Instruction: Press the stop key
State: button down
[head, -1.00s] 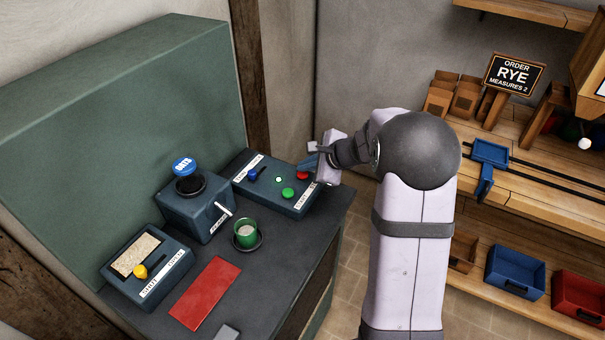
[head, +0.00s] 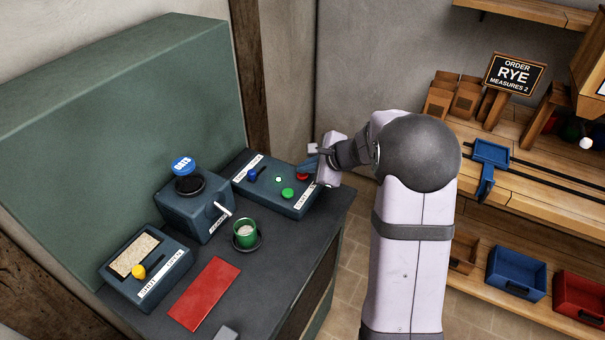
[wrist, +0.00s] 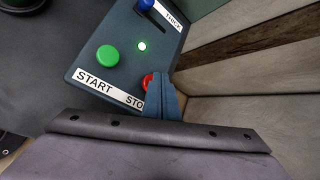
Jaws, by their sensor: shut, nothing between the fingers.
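The stop key is the red round button (head: 302,176) at the right end of the dark control box (head: 262,192). It also shows in the wrist view (wrist: 148,81), partly covered by my gripper's fingers, above a label reading "STO". My gripper (head: 307,166) is shut and empty, with its fingertips at the red key. In the wrist view the closed blue fingers (wrist: 160,88) overlap the key's right side; I cannot tell whether they touch it. The green start button (wrist: 108,58) sits to the left, and a small pale green lamp (wrist: 142,46) is lit above.
A blue lever (head: 252,173) stands on the same box. The wall is close behind the control box.

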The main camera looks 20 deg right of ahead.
aim_at(306, 177)
jog(key=shift+f, duration=0.2)
dwell(0.5)
jog(key=shift+r+p, duration=0.6)
jog(key=shift+r, duration=0.35)
notch_tip(306, 177, up, 5)
jog(key=p, duration=0.4)
dwell(0.8)
